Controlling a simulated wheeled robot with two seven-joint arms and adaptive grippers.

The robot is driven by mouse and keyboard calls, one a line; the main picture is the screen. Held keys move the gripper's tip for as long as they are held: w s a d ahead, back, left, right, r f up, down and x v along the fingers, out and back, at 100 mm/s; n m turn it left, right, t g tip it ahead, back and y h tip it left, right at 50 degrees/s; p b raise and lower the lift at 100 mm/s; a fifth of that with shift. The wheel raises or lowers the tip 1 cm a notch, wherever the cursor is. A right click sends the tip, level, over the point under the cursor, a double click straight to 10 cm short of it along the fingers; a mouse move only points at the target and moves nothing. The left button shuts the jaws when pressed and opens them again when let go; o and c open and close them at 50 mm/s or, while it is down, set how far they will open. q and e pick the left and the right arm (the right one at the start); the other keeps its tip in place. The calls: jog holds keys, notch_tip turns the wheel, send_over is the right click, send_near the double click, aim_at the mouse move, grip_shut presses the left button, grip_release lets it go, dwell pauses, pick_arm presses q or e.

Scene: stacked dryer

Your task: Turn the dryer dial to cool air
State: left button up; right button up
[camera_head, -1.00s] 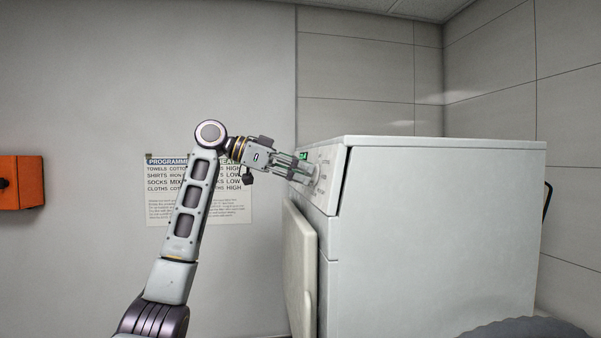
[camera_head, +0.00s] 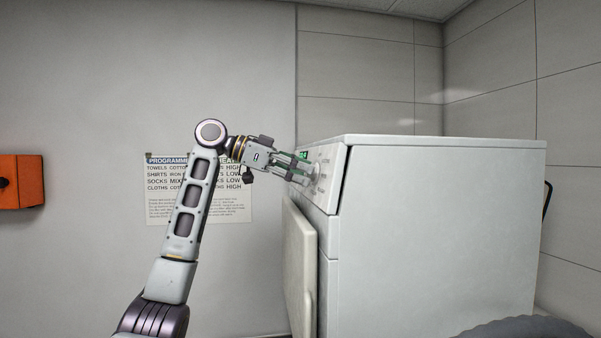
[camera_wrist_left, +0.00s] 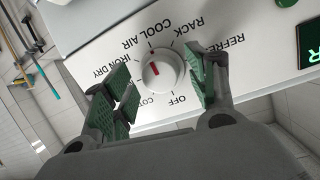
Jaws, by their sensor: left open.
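The dryer (camera_head: 440,230) stands right of centre in the head view, with its control panel (camera_head: 325,172) facing left. The white round dial (camera_wrist_left: 165,72) with a red mark is in the middle of the left wrist view. Its red mark points toward the side with the COOL AIR (camera_wrist_left: 142,38) and IRON DRY labels; the exact setting is hard to tell. My left gripper (camera_head: 309,171) is at the panel. Its green-padded fingers are open on either side of the dial, in the left wrist view (camera_wrist_left: 160,88) too, with gaps visible. My right gripper is out of view.
The dryer door (camera_head: 299,265) stands out from the front below the panel. A green display (camera_wrist_left: 312,45) is at the panel's edge. A programme chart (camera_head: 225,200) hangs on the wall behind my arm. An orange box (camera_head: 20,182) is on the wall at far left.

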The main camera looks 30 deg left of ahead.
pick_arm(q)
jog(key=shift+a+r, duration=0.1)
jog(key=shift+a, duration=0.05)
jog(key=v, duration=1.1)
jog(key=shift+s+a, duration=0.2)
jog(key=shift+a, duration=0.1)
dwell(0.4)
